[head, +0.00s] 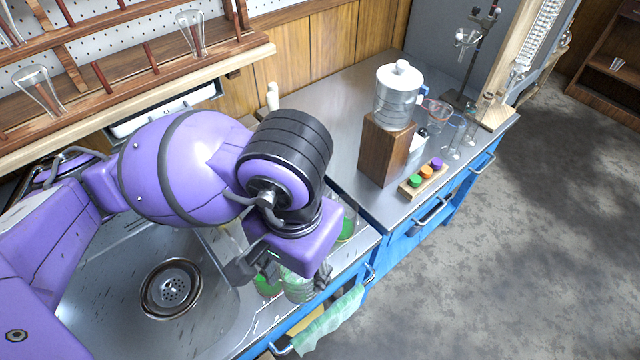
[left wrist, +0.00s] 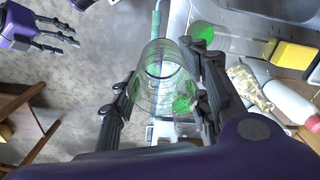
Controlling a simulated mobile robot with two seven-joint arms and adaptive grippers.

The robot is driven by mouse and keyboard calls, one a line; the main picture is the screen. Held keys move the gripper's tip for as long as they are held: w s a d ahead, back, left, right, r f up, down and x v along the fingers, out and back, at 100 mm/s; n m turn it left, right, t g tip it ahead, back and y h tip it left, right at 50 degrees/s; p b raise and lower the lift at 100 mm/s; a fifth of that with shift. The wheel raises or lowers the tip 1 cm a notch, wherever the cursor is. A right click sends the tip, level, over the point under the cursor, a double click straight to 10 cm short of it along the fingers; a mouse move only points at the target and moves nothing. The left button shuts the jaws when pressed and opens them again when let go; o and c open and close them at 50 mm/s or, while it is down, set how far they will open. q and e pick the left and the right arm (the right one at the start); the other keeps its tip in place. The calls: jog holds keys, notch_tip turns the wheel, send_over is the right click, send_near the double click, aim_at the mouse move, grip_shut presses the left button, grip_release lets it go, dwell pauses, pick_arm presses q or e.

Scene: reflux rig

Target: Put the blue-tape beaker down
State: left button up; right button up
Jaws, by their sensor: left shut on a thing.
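My left gripper (head: 283,277) is shut on a clear glass beaker (head: 298,287) over the front edge of the sink counter. In the left wrist view the held beaker (left wrist: 160,85) sits between the two dark fingers of my left gripper (left wrist: 160,100). Green shows through its glass; I cannot make out blue tape. I cannot tell whether its base touches the counter. Another beaker with a green bottom (head: 347,228) stands to the right of the gripper; one also shows in the left wrist view (left wrist: 205,33). My right gripper (left wrist: 60,35) has its fingers spread, apart from the beaker.
The sink basin (head: 215,310) with its drain (head: 171,288) lies left of the gripper. A green cloth (head: 330,318) hangs at the cabinet front. Right on the counter are a wooden block (head: 385,150) bearing a glass vessel (head: 398,95), a rack of coloured caps (head: 425,178) and glassware.

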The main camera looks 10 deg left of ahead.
pick_arm(q)
jog(key=shift+w+a+f+p, duration=0.2)
jog(key=shift+w+a+f, duration=0.6)
jog(key=shift+w+f, duration=1.2)
jog(key=shift+w+a+f+p, duration=0.15)
jog(key=shift+w+a+f, duration=0.6)
jog(key=shift+w+f, duration=1.15)
jog(key=shift+w+a+f+p, duration=0.2)
jog(key=shift+w+a+f, duration=0.6)
jog(key=shift+w+f, duration=1.2)
jog(key=shift+s+f, duration=0.25)
jog(key=shift+f, duration=0.05)
jog(key=o, duration=0.8)
jog(key=shift+f, duration=0.15)
jog(key=o, duration=0.5)
